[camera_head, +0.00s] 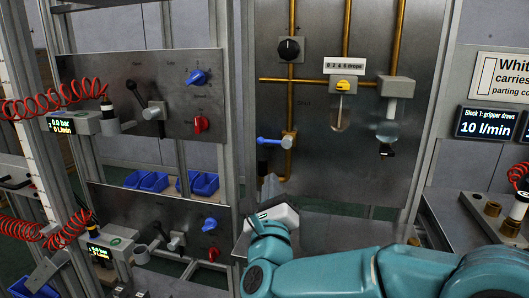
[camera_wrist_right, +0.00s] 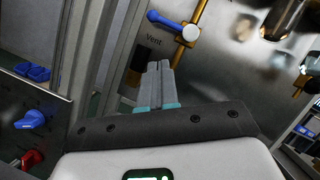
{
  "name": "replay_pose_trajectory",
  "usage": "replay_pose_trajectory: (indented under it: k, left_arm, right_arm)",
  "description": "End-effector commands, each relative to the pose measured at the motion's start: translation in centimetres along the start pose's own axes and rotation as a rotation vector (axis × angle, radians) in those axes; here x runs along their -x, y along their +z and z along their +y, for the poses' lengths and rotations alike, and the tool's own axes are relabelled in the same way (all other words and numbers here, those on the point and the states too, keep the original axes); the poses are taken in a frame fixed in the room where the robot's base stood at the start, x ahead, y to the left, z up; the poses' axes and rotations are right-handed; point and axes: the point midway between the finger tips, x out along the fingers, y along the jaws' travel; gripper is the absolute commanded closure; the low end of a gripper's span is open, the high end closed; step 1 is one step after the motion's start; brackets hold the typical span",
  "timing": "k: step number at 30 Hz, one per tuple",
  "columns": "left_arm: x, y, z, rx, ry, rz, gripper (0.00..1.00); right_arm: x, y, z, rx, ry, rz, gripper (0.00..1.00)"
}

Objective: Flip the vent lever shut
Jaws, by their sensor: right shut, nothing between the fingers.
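The vent lever (camera_head: 272,141) is a blue handle on a brass valve, low on the steel panel. It points left, roughly level, across the upright brass pipe. In the right wrist view the lever (camera_wrist_right: 168,22) is at the top, above the printed word "Vent". My right gripper (camera_head: 267,184) is below the lever in the head view, its fingers partly hard to make out. In the wrist view its grey fingers (camera_wrist_right: 160,66) are together and empty, apart from the lever, with a dark fitting (camera_wrist_right: 140,60) behind them. My left gripper is out of view.
Further left are panels with blue and red knobs and red coiled hoses.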

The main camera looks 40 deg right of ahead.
Motion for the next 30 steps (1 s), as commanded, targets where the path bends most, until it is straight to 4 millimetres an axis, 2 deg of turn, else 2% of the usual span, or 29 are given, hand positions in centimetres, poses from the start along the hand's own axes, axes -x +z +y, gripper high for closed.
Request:
replay_pose_trajectory:
  k: [1, 6, 9, 12, 30]
  left_arm:
    - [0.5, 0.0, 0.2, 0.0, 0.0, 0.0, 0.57]
    - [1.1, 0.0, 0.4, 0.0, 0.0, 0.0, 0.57]
    - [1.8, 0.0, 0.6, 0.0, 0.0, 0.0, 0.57]
    - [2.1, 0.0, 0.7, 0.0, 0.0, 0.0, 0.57]
    - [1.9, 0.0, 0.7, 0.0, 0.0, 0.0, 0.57]
  right_arm:
    - [-1.3, 0.1, -0.1, 0.002, -0.002, 0.002, 1.0]
    - [-4.9, 0.0, -0.1, 0.003, -0.001, 0.002, 1.0]
    - [-5.9, 1.6, -0.1, -0.001, 0.001, -0.003, 1.0]
    - [-6.6, 2.3, -0.1, -0.001, 0.001, -0.002, 1.0]
    - [-7.2, 2.7, 0.0, -0.006, 0.0, -0.002, 1.0]
